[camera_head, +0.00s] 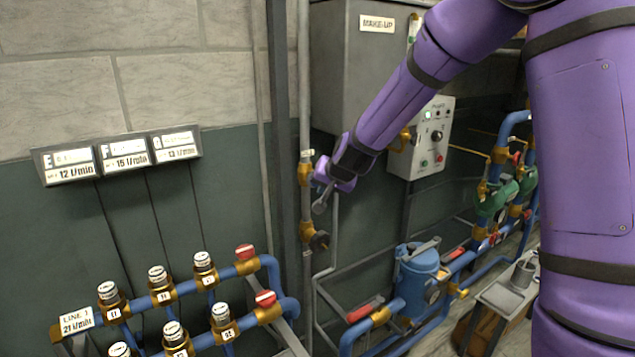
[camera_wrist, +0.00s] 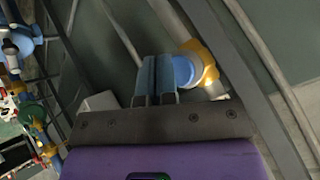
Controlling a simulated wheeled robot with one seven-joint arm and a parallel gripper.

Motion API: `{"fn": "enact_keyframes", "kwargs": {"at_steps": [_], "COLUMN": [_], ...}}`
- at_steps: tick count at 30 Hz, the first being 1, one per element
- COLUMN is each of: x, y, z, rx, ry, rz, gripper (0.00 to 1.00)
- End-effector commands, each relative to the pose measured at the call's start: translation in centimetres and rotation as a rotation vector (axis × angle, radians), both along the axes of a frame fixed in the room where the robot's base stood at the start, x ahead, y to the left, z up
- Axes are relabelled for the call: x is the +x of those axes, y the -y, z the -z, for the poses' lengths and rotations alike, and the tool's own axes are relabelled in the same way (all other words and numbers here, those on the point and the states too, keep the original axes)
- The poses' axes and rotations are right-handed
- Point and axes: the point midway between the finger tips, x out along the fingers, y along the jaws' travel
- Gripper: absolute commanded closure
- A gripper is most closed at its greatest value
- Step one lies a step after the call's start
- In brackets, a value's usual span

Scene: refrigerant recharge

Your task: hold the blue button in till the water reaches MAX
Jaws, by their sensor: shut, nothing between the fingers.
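The blue button (camera_wrist: 183,71) shows in the wrist view as a round blue face in a brass fitting on a pale pipe. In the head view the brass fitting (camera_head: 305,172) is on the vertical pipe, and my gripper (camera_head: 322,172) is close beside it. My gripper (camera_wrist: 155,75) is shut and empty, its two blue-grey fingers together just left of the button. I cannot tell whether they touch it. The make-up tank (camera_head: 345,75) is above; a narrow gauge tube (camera_head: 413,28) shows at its right, mostly hidden by my arm. The water level and MAX mark cannot be read.
A second brass valve with a dark knob (camera_head: 318,240) is lower on the same pipe. A grey control box (camera_head: 425,140) hangs right of my forearm. A blue filter pot (camera_head: 418,270) and blue pipework are below. Meter displays (camera_head: 115,155) are on the left wall.

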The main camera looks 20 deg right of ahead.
Motion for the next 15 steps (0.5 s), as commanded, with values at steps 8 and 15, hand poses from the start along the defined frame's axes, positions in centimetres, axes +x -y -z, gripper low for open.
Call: {"fn": "enact_keyframes", "kwargs": {"at_steps": [8, 15], "x": [0.03, 0.64], "y": [-0.02, -0.27], "z": [0.0, -0.04], "rx": [0.0, 0.001], "ry": [0.0, 0.0], "rz": [0.0, -0.001], "gripper": [1.0, 1.0]}}
